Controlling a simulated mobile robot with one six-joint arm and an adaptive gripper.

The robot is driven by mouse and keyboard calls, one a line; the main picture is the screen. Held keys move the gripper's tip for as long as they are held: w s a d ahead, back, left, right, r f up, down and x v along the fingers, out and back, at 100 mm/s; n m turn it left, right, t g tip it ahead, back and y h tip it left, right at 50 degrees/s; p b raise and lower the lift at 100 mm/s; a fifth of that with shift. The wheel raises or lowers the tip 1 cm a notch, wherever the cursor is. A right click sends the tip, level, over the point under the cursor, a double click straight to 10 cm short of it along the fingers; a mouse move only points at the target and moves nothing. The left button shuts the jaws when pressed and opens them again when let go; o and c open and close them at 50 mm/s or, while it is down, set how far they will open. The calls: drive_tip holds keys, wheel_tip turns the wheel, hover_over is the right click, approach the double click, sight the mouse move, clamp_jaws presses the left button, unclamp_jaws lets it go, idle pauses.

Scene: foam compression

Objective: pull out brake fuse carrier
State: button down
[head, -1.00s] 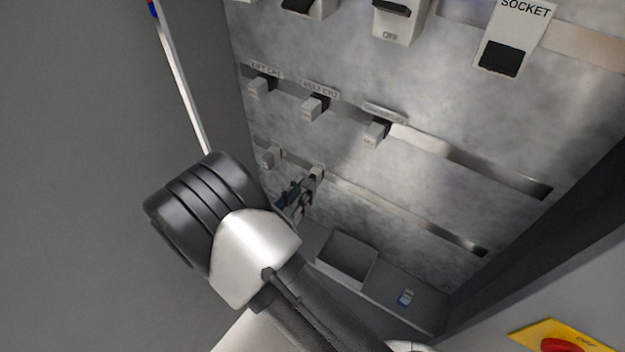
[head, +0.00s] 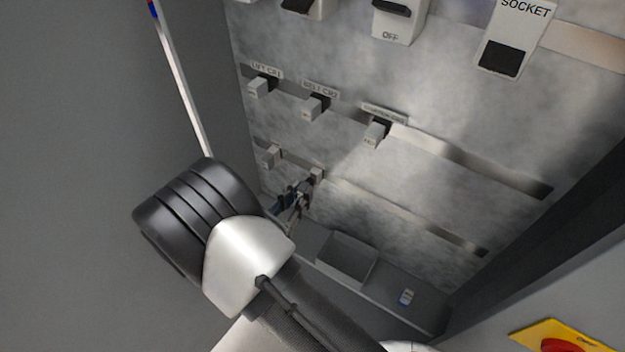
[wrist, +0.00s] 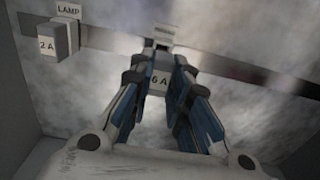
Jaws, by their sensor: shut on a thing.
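A pale fuse carrier marked 6 A (wrist: 158,80) sits between the blue-lined fingers of my gripper (wrist: 160,70) in the wrist view. The fingers are shut on its sides. Behind it, on the rail, is a small grey label (wrist: 164,32) too blurred to read, with a dark area under it. I cannot tell whether the carrier is fully clear of its base. In the head view my gripper (head: 304,188) is at the lower rail, and the carrier is mostly hidden by the fingers.
A 2 A carrier (wrist: 58,40) under a LAMP label is to the left on the same rail. Several carriers, such as LIFT CB1 (head: 259,87), sit on the rail above.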

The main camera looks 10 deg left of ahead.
drive_tip(key=shift+v, duration=2.5)
drive_tip(key=shift+w, duration=0.1)
